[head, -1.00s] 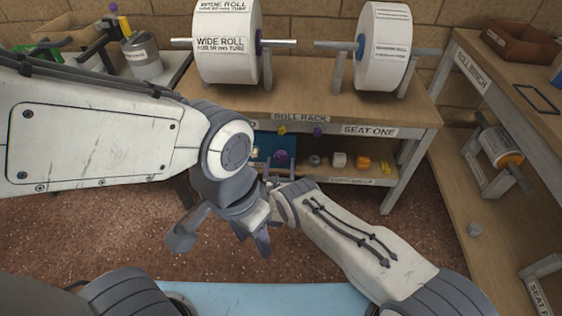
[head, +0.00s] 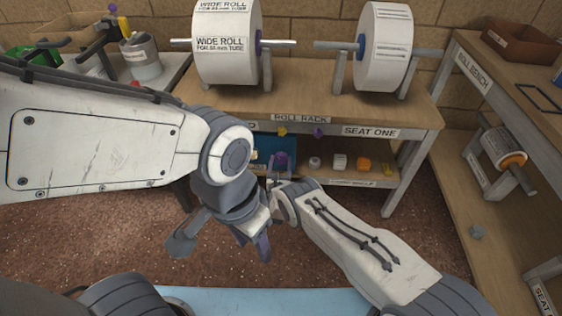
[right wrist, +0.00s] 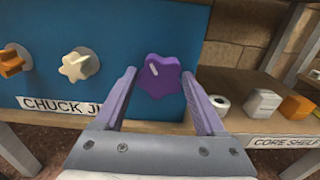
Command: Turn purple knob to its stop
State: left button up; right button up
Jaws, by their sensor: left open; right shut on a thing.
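The purple knob (right wrist: 163,80) is lobed, with a pale mark toward its upper left, and sits on a blue panel (right wrist: 120,20) in the right wrist view. My right gripper (right wrist: 160,76) has one lavender finger on each side of the knob and is shut on it. In the head view the right gripper (head: 280,160) is at the panel, low under the bench. My left gripper (head: 262,246) hangs lower, in front of the bench, apart from the panel, and holds nothing that I can see.
A cream knob (right wrist: 79,65) and an orange knob (right wrist: 12,62) sit left of the purple one on the panel. Small cores stand on the shelf to its right, including a white block (right wrist: 262,103). Two large white rolls (head: 226,45) rest on the bench above.

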jog(key=shift+f+n+b, duration=0.1)
jog(key=shift+n+b, duration=0.2)
jog(key=shift+n, duration=0.8)
jog(key=n+b, duration=0.1)
jog(key=n, duration=0.3)
jog(key=shift+n, duration=0.4)
jog(key=n+b, duration=0.1)
jog(key=n, duration=0.5)
jog(key=n+b, duration=0.1)
jog(key=n, duration=0.5)
jog(key=shift+b, duration=0.35)
jog(key=n, duration=0.3)
jog(key=shift+s+f+b, duration=0.1)
jog(key=shift+b, duration=0.25)
jog(key=n, duration=0.3)
